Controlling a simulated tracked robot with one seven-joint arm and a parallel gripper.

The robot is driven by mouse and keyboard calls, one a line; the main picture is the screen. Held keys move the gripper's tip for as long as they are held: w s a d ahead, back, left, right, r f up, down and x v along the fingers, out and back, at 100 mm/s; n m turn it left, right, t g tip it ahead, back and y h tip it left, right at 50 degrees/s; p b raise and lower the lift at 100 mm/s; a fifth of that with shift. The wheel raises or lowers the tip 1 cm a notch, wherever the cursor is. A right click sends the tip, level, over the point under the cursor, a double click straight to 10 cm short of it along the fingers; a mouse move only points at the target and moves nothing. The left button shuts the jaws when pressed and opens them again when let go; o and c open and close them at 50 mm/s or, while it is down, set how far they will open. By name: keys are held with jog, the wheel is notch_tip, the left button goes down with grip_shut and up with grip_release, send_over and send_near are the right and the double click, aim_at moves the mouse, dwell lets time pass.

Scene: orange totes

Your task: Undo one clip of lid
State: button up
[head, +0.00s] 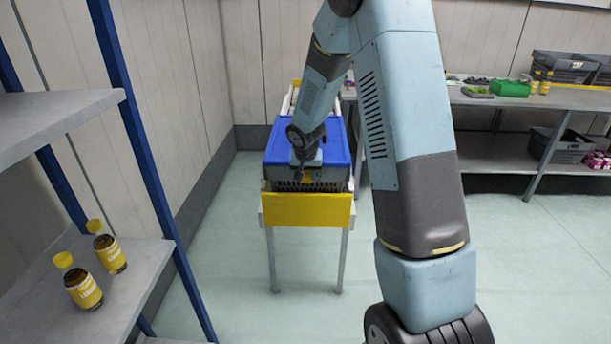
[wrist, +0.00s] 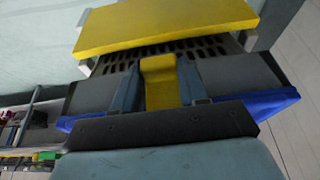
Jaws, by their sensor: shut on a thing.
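A grey crate (head: 325,175) with a blue lid (head: 338,150) stands on a narrow stand. The crate's slotted side (wrist: 225,75) and a blue lid edge (wrist: 275,101) show in the wrist view. A yellow clip (wrist: 158,68) sits at the near side of the crate. My gripper (wrist: 159,88) has one finger on each side of this clip and is shut on it. In the head view my gripper (head: 305,172) reaches down at the lid's near edge and hides most of the clip. The lid appears to lie flat on the crate.
A yellow end plate (head: 306,210) closes the near end of the stand, close below the clip. A shelf with two yellow-capped bottles (head: 108,248) is at the left. A workbench (head: 520,100) with crates is at the right. The floor between is clear.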

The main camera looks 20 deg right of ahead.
aim_at(306, 177)
jog(key=shift+a, duration=0.1)
jog(key=shift+c, duration=0.8)
jog(key=shift+r+g, duration=0.1)
jog(key=shift+g, duration=0.4)
jog(key=shift+s+r+g+y, duration=0.15)
jog(key=shift+g+y, duration=0.15)
jog(key=shift+g, duration=0.3)
jog(key=shift+r+g+y, duration=0.15)
jog(key=shift+g+y, duration=0.15)
jog(key=shift+g, duration=0.3)
jog(key=g, duration=0.2)
jog(key=r+g+y, duration=0.1)
jog(key=g, duration=0.1)
jog(key=shift+s, duration=0.1)
jog(key=g+y, duration=0.1)
jog(key=g, duration=0.1)
jog(key=r+g, duration=0.1)
jog(key=g, duration=0.1)
jog(key=shift+g+y, duration=0.3)
jog(key=shift+y, duration=0.1)
jog(key=shift+w+r+g+y, duration=0.1)
jog(key=shift+r+g+y, duration=0.15)
jog(key=shift+g, duration=0.5)
jog(key=shift+w+r+g+y, duration=0.15)
jog(key=shift+g+y, duration=0.05)
jog(key=shift+g, duration=0.6)
jog(key=shift+w+r+g+y, duration=0.1)
jog(key=shift+r+g+y, duration=0.15)
jog(key=shift+g, duration=0.8)
